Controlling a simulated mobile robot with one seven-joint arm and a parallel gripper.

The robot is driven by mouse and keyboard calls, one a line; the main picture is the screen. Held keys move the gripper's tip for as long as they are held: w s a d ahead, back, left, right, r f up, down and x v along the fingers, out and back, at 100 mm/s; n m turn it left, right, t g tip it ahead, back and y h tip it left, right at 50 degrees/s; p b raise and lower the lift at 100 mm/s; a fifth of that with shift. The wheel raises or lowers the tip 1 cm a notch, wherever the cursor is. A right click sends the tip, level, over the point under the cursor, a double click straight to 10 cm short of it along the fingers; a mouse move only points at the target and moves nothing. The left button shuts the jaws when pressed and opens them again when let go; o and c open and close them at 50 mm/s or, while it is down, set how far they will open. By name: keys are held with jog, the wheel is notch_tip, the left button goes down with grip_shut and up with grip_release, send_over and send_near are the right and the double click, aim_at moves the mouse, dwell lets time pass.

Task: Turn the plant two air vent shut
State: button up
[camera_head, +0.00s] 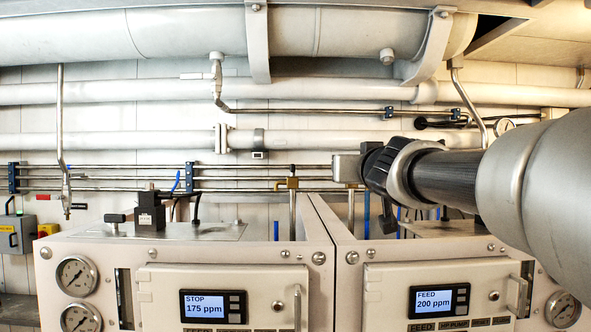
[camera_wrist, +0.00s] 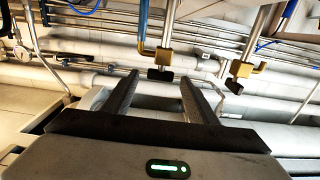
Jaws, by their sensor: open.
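Two brass valves with black handles show in the wrist view. One brass valve (camera_wrist: 164,58) hangs on a steel pipe, its dark handle (camera_wrist: 160,75) just beyond and between my fingertips. The other brass valve (camera_wrist: 241,69) is to the right, outside the fingers. I cannot tell from any label which is the plant two air vent. My gripper (camera_wrist: 160,84) is open and empty, with no visible contact. In the head view my gripper (camera_head: 346,167) is above the gap between the two cabinets, and a brass valve (camera_head: 290,183) shows to its left.
The left cabinet display (camera_head: 212,306) reads STOP 175 ppm; the right cabinet display (camera_head: 439,301) reads FEED 200 ppm. A black block (camera_head: 150,212) stands on the left cabinet. Horizontal pipes (camera_head: 110,143) line the wall behind. Thin vertical pipes rise close around my gripper.

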jog(key=w, duration=0.7)
jog(key=shift+w, duration=0.15)
jog(key=c, duration=1.1)
jog(key=shift+o, duration=0.2)
